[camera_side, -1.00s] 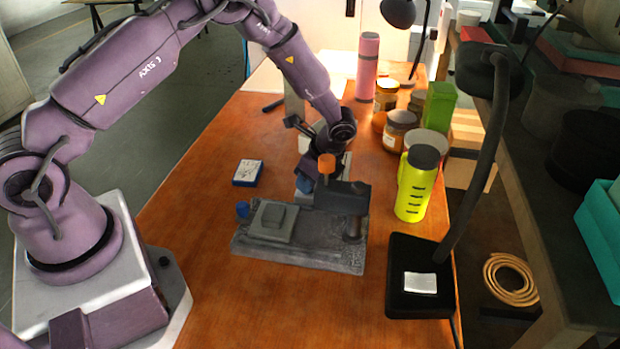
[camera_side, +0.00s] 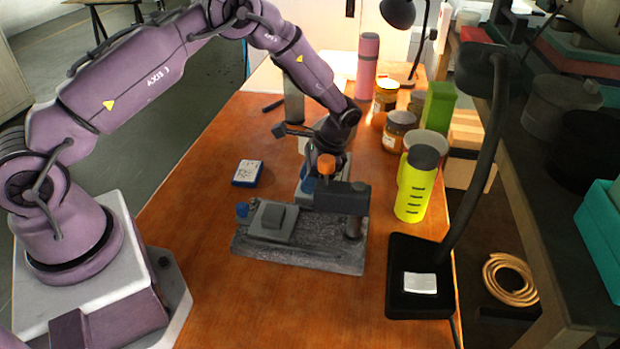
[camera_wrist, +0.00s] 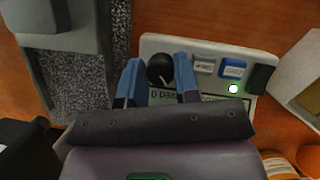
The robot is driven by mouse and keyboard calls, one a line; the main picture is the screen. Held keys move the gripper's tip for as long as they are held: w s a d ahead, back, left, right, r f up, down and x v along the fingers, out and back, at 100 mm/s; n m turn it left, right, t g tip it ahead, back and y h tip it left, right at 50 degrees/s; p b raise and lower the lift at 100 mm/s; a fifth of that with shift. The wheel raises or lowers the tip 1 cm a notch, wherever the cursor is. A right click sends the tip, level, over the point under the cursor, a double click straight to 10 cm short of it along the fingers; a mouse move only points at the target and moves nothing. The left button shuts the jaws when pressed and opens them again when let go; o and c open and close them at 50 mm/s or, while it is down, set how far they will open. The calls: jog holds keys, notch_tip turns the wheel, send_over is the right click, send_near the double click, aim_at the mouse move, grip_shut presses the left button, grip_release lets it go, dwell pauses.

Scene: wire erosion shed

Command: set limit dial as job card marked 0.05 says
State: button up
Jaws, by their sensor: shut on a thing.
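A round black dial (camera_wrist: 160,70) with a pale pointer line sits on a light panel (camera_wrist: 215,47) in the wrist view. My gripper (camera_wrist: 160,82) has its blue fingers on either side of the dial and is shut on it. Part of the printing below the dial is hidden by my fingers, and I cannot read the setting. In the side view my gripper (camera_side: 308,184) is down behind the grey machine, which hides the dial. A small white and blue block with dark marks (camera_side: 248,172) lies on the bench; its writing is too small to read.
The grey machine (camera_side: 300,258) stands close in front. A yellow bottle (camera_side: 413,190) and jars (camera_side: 398,133) stand right.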

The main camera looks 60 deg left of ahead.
jog(key=shift+n, duration=0.6)
jog(key=shift+h, duration=0.3)
jog(key=o, duration=0.9)
jog(key=shift+w+a, duration=0.1)
jog(key=shift+a, duration=0.1)
jog(key=shift+r, duration=0.15)
jog(key=v, duration=0.8)
jog(key=shift+d, duration=0.35)
